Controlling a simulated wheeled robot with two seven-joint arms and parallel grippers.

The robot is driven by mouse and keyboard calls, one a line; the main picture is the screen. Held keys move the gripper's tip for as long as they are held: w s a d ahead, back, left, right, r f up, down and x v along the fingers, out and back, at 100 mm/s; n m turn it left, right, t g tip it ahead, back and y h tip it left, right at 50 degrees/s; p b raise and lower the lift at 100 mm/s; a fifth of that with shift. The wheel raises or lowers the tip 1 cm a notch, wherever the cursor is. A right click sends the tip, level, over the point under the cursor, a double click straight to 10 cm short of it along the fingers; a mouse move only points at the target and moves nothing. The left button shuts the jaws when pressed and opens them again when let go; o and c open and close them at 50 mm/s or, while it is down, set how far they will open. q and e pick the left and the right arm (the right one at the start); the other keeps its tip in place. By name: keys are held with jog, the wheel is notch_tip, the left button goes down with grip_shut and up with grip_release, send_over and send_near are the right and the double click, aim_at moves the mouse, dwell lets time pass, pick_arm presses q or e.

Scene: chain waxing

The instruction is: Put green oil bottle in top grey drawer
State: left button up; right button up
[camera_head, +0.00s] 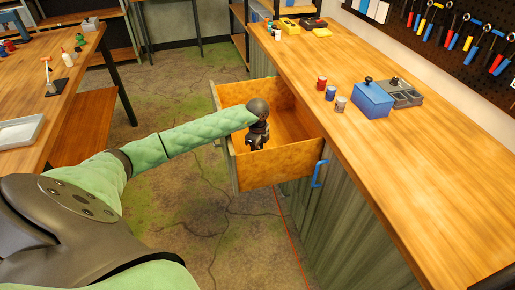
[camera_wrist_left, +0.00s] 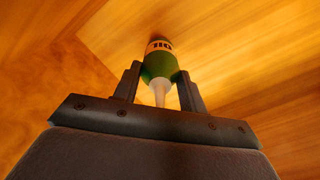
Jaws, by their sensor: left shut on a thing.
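The top drawer (camera_head: 273,182) of the grey cabinet is pulled open; its wooden inside shows. My left gripper (camera_head: 257,140) reaches down into the drawer. In the left wrist view my left gripper (camera_wrist_left: 159,88) is shut on the green oil bottle (camera_wrist_left: 160,62), which has a white label band reading "OIL" and a pale nozzle pointing toward the wrist. Wooden drawer surfaces surround the bottle. I cannot tell whether the bottle touches the drawer floor. In the head view the bottle is hidden behind my gripper. My right gripper is out of view.
A wooden bench (camera_head: 60,95) stands at the left.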

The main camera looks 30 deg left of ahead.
pick_arm(q)
jog(key=shift+f, duration=0.3)
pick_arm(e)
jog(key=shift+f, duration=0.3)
pick_arm(q)
jog(key=shift+f, duration=0.1)
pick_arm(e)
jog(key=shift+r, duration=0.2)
pick_arm(q)
jog(key=o, duration=1)
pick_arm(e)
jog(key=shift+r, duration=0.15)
